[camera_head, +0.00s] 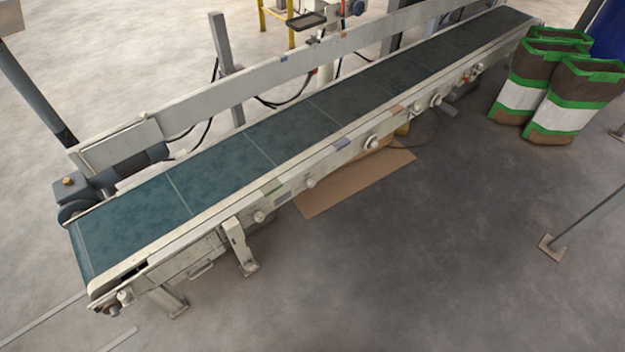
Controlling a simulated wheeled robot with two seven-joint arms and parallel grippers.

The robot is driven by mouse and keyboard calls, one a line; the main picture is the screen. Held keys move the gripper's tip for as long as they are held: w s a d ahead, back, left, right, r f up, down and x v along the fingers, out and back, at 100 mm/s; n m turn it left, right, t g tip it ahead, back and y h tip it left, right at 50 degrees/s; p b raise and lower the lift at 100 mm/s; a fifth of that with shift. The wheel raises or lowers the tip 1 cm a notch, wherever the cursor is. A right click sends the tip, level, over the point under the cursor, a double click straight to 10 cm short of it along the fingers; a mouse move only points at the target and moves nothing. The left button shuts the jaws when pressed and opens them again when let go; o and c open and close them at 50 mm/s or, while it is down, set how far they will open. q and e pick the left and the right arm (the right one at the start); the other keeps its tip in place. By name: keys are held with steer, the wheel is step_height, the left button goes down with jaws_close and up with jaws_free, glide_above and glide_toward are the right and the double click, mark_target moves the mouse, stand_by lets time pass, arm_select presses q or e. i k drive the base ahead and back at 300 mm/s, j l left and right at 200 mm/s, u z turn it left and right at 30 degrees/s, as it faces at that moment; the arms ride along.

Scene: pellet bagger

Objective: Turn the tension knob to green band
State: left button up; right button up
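A long conveyor (330,140) with a dark green-blue belt (225,170) runs from the lower left to the upper right. Several small round pale knobs or rollers sit along its near side rail, among them a larger one (372,142) near the middle. Another round fitting (123,297) sits at the near left end. I cannot tell which of these is the tension knob, and no green band can be made out on any. A small greenish label (273,185) is on the near rail. Neither of my grippers is in view.
Brown, white and green bags (560,95) stand on the floor at the right. A flat cardboard sheet (350,180) lies partly under the conveyor. A post with a foot plate (552,246) stands at the right. The floor in front is clear.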

mark_target(311, 182)
steer(key=i+l, duration=0.45)
steer(key=i+l+u, duration=0.15)
steer(key=i+l, duration=0.25)
steer(key=l, duration=0.25)
